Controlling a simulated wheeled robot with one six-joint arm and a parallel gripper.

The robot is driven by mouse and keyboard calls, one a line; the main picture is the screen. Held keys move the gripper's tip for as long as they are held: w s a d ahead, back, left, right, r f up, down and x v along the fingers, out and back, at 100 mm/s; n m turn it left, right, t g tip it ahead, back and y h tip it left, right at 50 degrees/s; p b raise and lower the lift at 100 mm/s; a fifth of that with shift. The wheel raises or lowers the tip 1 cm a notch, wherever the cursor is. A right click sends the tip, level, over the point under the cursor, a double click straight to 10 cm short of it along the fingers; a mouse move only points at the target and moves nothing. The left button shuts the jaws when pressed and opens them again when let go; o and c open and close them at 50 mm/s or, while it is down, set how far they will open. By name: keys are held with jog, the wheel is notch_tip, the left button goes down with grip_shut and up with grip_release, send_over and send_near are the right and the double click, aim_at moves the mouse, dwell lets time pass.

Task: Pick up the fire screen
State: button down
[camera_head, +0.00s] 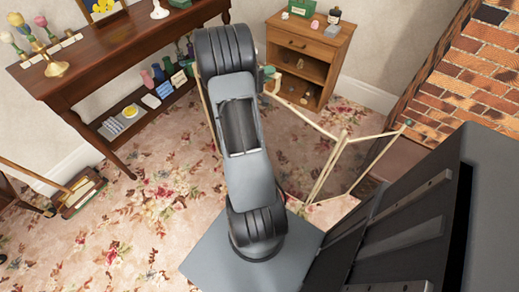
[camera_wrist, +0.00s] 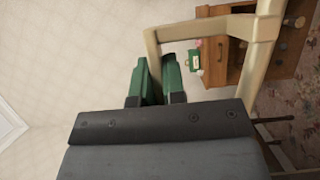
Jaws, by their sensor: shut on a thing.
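The fire screen (camera_head: 343,138) is a folding, cream-coloured frame of thin bars. In the head view it stretches from behind my arm to the brick at the right, its panels angled to each other. Part of it is hidden behind my arm. In the wrist view its pale bars (camera_wrist: 215,27) cross the top, and one end runs down between the green fingers. My gripper (camera_wrist: 158,78) is shut on that bar. In the head view only a little of the gripper (camera_head: 268,76) shows beside my arm.
A small wooden cabinet (camera_head: 308,50) with items on top stands behind the screen. A long wooden table (camera_head: 110,50) with vases and a lower shelf is at upper left. Brickwork (camera_head: 455,75) is at right.

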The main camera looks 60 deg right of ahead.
dwell(0.3)
jog(key=shift+r, duration=0.15)
jog(key=shift+r, duration=0.15)
jog(key=shift+r, duration=0.3)
notch_tip(320, 180, up, 17)
jog(key=p, duration=0.1)
jog(key=shift+p, duration=0.4)
jog(key=shift+r, duration=0.1)
